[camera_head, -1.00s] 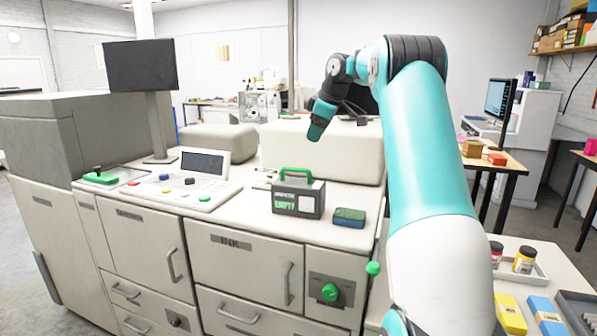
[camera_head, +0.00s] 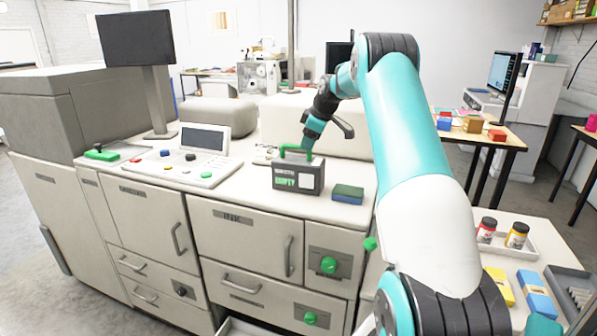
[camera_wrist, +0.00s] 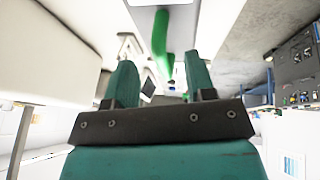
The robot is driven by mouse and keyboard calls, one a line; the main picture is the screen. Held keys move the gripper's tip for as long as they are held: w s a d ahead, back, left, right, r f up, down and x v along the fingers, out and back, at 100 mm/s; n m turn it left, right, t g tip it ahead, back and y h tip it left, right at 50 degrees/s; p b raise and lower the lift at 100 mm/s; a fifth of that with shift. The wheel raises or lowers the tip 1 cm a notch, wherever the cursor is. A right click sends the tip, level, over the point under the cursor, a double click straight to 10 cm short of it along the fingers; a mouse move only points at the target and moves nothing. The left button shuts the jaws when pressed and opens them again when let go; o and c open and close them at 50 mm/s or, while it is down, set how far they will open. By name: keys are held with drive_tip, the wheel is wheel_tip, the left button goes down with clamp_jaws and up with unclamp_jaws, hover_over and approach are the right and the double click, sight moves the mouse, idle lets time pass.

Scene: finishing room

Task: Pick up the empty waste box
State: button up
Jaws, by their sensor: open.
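The waste box (camera_head: 298,179) is a dark grey box with a green handle and a label reading EMPTY. It stands upright on the white machine top (camera_head: 240,196). My gripper (camera_head: 308,146) is at the box's handle, pointing down. In the wrist view, my gripper (camera_wrist: 160,78) has its two teal fingers apart, and the green handle (camera_wrist: 160,36) shows in the gap between them, beyond the tips. I cannot tell whether the fingers touch the handle. My gripper hides part of the handle in the head view.
A green and blue pad (camera_head: 348,193) lies just right of the box. A control panel (camera_head: 190,170) and a monitor (camera_head: 136,38) stand to the left. A pale raised cover (camera_head: 275,112) is behind. A side table at right holds jars (camera_head: 487,230) and a yellow box (camera_head: 498,285).

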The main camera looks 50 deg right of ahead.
sight(299, 166)
drive_tip(key=p+x, duration=0.1)
drive_tip(key=x, duration=0.3)
drive_tip(key=shift+a+p, duration=0.1)
drive_tip(key=shift+p, duration=0.3)
clamp_jaws()
